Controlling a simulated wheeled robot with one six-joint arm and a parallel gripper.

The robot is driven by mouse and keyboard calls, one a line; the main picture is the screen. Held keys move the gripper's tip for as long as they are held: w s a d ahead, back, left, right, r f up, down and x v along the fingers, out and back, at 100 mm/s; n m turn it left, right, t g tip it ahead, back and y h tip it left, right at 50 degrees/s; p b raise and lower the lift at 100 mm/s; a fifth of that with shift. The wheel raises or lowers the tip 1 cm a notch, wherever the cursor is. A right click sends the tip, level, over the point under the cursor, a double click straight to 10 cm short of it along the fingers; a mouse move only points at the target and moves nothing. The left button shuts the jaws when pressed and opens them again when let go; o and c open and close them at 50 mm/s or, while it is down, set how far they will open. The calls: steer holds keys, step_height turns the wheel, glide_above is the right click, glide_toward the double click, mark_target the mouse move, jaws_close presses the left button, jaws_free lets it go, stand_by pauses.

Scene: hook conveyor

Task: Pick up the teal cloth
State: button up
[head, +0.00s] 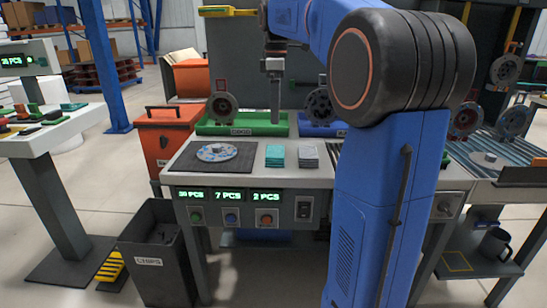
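The teal cloth (275,155) lies as a small folded stack on the white worktop, between a dark mat and a grey cloth. My gripper (275,118) points down above and behind the teal cloth, in front of the green tray. It is apart from the cloth. It is seen edge-on as a narrow grey bar, so I cannot tell whether its fingers are apart. I see nothing held in it.
A grey cloth (308,156) lies just right of the teal one. Behind are a green tray (241,128) and a blue tray (312,130). My blue arm hides the right of the worktop.

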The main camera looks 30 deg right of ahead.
glide_above(275, 151)
steer(key=f, duration=0.8)
steer(key=shift+s+f, duration=0.3)
steer(key=shift+f, duration=0.1)
steer(key=shift+w+f, duration=0.15)
steer(key=shift+f, duration=1.25)
steer(key=shift+w+f, duration=0.1)
steer(key=shift+f, duration=1.25)
steer(key=shift+c, duration=0.6)
steer(key=c, duration=0.8)
